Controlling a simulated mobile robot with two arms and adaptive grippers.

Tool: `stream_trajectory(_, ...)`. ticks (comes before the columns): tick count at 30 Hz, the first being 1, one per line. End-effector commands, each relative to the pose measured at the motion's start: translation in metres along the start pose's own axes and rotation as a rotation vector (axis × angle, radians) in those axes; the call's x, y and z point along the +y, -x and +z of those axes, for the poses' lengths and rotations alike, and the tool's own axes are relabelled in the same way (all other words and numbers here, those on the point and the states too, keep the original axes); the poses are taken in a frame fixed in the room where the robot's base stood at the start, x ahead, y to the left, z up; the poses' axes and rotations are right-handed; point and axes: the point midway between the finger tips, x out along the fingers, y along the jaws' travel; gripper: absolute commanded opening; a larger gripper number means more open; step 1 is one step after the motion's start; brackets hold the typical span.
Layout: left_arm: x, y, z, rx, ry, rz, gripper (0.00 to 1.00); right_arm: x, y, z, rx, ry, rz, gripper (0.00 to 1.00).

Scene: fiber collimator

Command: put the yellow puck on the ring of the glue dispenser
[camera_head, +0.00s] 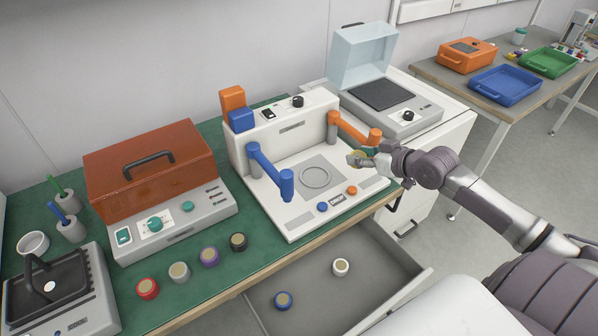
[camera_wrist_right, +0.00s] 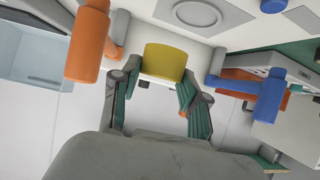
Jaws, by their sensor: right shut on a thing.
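The yellow puck (camera_wrist_right: 165,61) is between the fingers of my right gripper (camera_wrist_right: 160,80) in the right wrist view. In the head view the right gripper (camera_head: 362,160) is at the right side of the glue dispenser, just under its orange arm, with the puck mostly hidden by the fingers. The white glue dispenser (camera_head: 290,215) stands on the green bench. Its ring (camera_head: 316,178) lies bare on a grey square plate, to the left of the gripper; it also shows in the right wrist view (camera_wrist_right: 197,13). My left gripper is not in view.
The dispenser's blue arm (camera_head: 268,168) and orange arm (camera_head: 352,128) reach out on either side of the ring. An open drawer (camera_head: 340,300) below holds a blue and a white puck. Several pucks stand on the green bench (camera_head: 200,287) at the left.

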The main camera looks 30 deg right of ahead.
Motion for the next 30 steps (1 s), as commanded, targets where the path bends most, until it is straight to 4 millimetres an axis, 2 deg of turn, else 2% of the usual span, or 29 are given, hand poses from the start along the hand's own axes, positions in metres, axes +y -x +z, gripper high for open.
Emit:
stream_trajectory(1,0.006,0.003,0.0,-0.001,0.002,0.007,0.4,0.005,0.002,-0.007,0.001,-0.007,0.015,0.07)
stream_trajectory(5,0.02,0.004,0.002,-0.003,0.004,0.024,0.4,0.006,-0.008,-0.01,0.003,-0.023,0.029,0.07)
stream_trajectory(11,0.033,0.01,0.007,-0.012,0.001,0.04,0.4,-0.018,-0.052,-0.008,0.006,-0.025,0.024,0.07)
stream_trajectory(15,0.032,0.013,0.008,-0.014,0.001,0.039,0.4,-0.034,-0.085,-0.003,0.003,-0.025,0.026,0.07)
stream_trajectory(19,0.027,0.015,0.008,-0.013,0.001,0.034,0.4,-0.045,-0.107,0.001,0.001,-0.023,0.026,0.07)
stream_trajectory(25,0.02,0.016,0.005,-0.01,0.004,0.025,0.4,-0.051,-0.121,0.007,-0.002,-0.019,0.026,0.07)
stream_trajectory(30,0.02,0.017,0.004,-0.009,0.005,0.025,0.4,-0.051,-0.133,0.03,-0.004,-0.021,0.027,0.07)
